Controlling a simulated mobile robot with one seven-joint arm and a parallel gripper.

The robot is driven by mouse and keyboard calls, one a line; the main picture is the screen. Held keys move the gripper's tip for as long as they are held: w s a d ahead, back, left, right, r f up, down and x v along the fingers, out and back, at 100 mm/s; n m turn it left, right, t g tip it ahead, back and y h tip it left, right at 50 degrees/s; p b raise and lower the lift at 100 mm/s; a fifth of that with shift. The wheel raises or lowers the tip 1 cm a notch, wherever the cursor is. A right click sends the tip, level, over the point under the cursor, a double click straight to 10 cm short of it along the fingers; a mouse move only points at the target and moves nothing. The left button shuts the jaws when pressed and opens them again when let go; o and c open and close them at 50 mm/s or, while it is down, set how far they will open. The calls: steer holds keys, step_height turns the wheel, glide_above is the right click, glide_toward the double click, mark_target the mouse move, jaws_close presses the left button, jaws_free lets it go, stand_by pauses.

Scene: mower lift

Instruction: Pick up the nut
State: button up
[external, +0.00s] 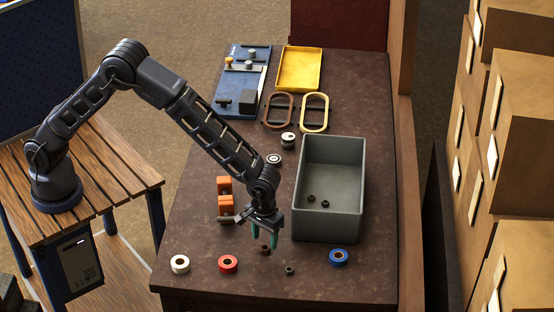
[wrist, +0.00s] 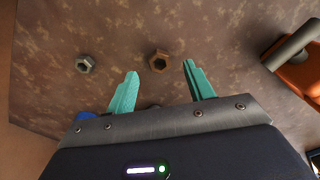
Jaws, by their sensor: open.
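A brown hex nut (wrist: 159,60) lies flat on the brown table. In the wrist view it sits between and just ahead of my two teal fingertips, apart from both. In the external view the brown nut (external: 265,249) is right by the fingertips. A greyer nut (wrist: 85,64) lies to its left in the wrist view; the external view shows this grey nut (external: 289,271) nearer the front edge. Two dark nuts (external: 318,201) lie inside the grey bin (external: 354,190). My gripper (wrist: 160,70) points down, open and empty; it also shows in the external view (external: 266,241).
An orange tool (external: 224,186) stands left of my gripper. White (external: 180,264), red (external: 228,264) and blue (external: 338,257) rolls lie along the front. The grey bin's tall wall is close on the right. A yellow tray (external: 300,69) and blue board (external: 236,100) are at the back.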

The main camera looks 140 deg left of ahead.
mark_target(264, 251)
steer(key=shift+f, duration=1.55)
steer(key=c, duration=1.1)
steer(key=shift+r, duration=0.15)
